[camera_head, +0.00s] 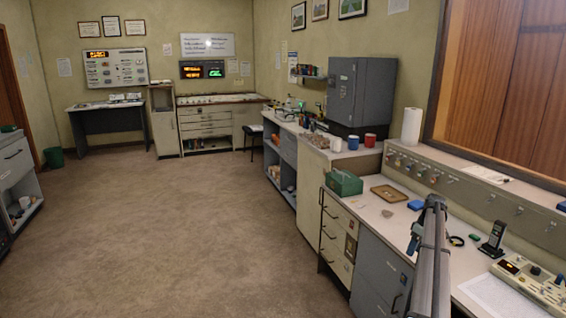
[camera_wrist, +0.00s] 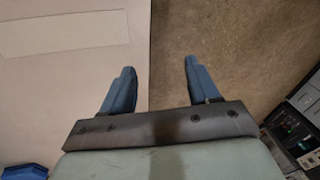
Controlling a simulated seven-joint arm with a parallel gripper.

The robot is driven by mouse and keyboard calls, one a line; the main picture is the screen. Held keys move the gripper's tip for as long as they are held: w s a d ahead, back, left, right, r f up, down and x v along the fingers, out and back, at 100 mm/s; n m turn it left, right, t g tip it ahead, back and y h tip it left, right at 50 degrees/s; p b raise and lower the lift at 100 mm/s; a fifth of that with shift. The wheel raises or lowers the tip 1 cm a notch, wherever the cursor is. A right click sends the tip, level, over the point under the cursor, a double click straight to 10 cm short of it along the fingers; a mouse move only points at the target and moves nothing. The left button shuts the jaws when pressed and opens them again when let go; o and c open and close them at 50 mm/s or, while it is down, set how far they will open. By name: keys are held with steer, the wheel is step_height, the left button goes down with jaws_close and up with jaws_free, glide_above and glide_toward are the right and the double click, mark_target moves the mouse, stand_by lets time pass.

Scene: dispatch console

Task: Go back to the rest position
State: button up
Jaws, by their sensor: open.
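My gripper (camera_wrist: 159,66) shows in the wrist view with its two blue fingers spread apart and nothing between them. In the head view my gripper (camera_head: 414,240) is partly hidden by my own arm, and a blue finger shows beside the counter's front edge. In the wrist view the pale counter top (camera_wrist: 70,85) fills the left side and the brown floor (camera_wrist: 225,40) lies to the right, so the fingers straddle the edge in the picture. No held object is visible.
The counter (camera_head: 375,212) carries a green box (camera_head: 344,183), a brown tray (camera_head: 389,193), a small blue item (camera_head: 416,205), a black handset (camera_head: 493,240) and a control panel (camera_head: 530,285). A dark grey cabinet (camera_head: 360,92) stands behind. The floor (camera_head: 170,235) at left is open.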

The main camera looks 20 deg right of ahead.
steer(key=w+a+f+g, duration=0.1)
steer(key=a+f, duration=0.6)
steer(key=a, duration=0.3)
steer(key=a+f, duration=0.7)
steer(key=a, duration=0.4)
steer(key=s+a+f+m+g, duration=0.1)
steer(key=s+a+f, duration=0.4)
steer(key=a+f, duration=0.45)
steer(key=s+a+f+g, duration=0.1)
steer(key=s+a+f, duration=0.4)
steer(key=a, duration=0.8)
steer(key=s+a+f+g, duration=0.2)
steer(key=s+a+f, duration=0.45)
steer(key=a, duration=0.25)
steer(key=s+a+f+h, duration=0.1)
steer(key=s+a, duration=0.3)
steer(key=s, duration=0.5)
steer(key=s+a+f+m+g, duration=0.1)
steer(key=s+a, duration=0.4)
steer(key=s, duration=0.5)
steer(key=s+a+f+m+g+h, duration=0.1)
steer(key=s+a, duration=0.4)
steer(key=s, duration=0.4)
steer(key=shift+s+a+f+h, duration=0.15)
steer(key=shift+a+f+h, duration=0.05)
steer(key=shift+f+h, duration=0.15)
